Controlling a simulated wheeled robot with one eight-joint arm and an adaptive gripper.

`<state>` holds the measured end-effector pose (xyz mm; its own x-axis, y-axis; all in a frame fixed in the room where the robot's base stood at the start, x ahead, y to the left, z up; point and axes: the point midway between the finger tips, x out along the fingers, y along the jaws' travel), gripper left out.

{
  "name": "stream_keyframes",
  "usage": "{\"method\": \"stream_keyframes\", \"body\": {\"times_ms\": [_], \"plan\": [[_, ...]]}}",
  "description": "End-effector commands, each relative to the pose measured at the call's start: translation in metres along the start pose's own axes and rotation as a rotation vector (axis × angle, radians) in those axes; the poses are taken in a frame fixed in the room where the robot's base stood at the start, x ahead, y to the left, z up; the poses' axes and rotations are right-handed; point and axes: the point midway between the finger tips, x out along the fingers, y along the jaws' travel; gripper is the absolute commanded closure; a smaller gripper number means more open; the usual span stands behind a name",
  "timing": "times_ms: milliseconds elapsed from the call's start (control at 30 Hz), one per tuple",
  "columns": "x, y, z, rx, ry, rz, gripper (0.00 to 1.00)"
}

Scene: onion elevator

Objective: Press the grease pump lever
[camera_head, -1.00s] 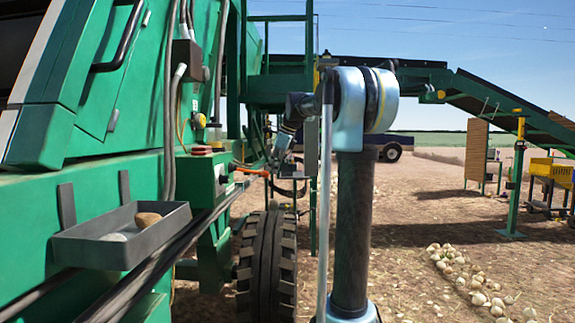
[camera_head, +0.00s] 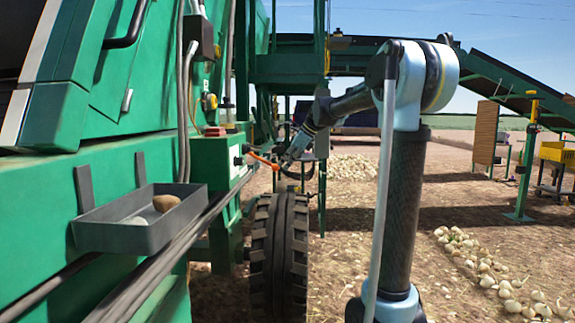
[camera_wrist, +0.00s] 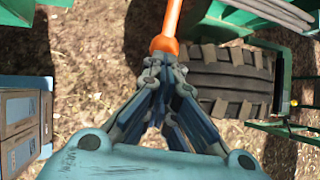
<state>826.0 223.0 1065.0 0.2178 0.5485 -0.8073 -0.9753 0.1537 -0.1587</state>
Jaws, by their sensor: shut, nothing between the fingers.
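The grease pump lever (camera_head: 263,160) is an orange rod that sticks out from the side of the green machine and slopes down toward my gripper. In the wrist view the lever (camera_wrist: 171,22) comes in from the top and its thicker end lies right at my fingertips. My gripper (camera_wrist: 163,62) is shut with nothing between its fingers. In the head view my gripper (camera_head: 286,160) is small and sits at the lever's outer end. The fingertips overlap the lever's end in the wrist view; I cannot tell how firmly they touch.
A large black tyre (camera_head: 280,245) stands just below the lever and also shows in the wrist view (camera_wrist: 228,80). A grey tray (camera_head: 135,235) with two roundish objects hangs on the machine. Onions (camera_head: 490,272) lie on the ground at right. A conveyor (camera_head: 510,95) rises behind.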

Motion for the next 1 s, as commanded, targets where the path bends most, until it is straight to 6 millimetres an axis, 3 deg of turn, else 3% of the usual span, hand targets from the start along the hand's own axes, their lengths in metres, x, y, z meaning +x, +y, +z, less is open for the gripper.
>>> {"method": "stream_keyframes", "body": {"times_ms": [467,1000], "plan": [[-0.004,0.002,-0.003,-0.005,0.006,0.004,1.00],[-0.103,-0.003,-0.012,0.002,0.001,-0.003,1.00]]}}
